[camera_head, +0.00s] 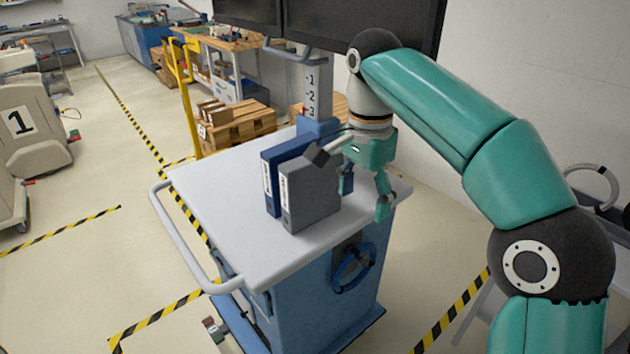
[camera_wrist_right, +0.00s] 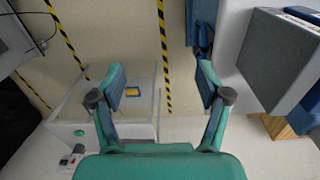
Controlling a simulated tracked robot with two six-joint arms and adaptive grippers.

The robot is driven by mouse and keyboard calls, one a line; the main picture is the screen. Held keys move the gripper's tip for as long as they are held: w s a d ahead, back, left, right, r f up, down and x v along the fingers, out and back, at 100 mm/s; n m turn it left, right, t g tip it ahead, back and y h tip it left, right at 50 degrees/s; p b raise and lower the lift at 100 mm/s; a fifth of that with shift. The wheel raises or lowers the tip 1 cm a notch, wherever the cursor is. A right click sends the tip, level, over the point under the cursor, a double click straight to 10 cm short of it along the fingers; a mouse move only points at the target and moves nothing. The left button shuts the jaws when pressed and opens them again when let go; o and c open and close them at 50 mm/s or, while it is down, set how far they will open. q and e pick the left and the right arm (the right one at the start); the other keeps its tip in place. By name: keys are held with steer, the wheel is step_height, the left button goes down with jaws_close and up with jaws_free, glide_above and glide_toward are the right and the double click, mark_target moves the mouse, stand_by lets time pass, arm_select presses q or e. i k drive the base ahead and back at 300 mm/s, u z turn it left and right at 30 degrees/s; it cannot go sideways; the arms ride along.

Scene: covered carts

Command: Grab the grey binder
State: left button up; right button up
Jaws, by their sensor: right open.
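The grey binder (camera_head: 310,192) stands upright on the white top of the cart (camera_head: 225,210), next to a blue binder (camera_head: 268,185). In the right wrist view the grey binder (camera_wrist_right: 275,62) is at the right edge, outside the jaws. My right gripper (camera_head: 365,193) is open, to the right of the grey binder near the cart's right edge. In its wrist view the gripper (camera_wrist_right: 162,82) has its fingers apart with nothing between them. I cannot tell the exact gap to the binder in depth. My left gripper is not in view.
A rail handle (camera_head: 180,245) runs along the cart's left side. A blue hose ring (camera_head: 354,270) hangs on its side. The left part of the cart top is clear.

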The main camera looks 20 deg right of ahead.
mark_target(310, 194)
steer(key=i, duration=0.85)
steer(key=u, duration=0.05)
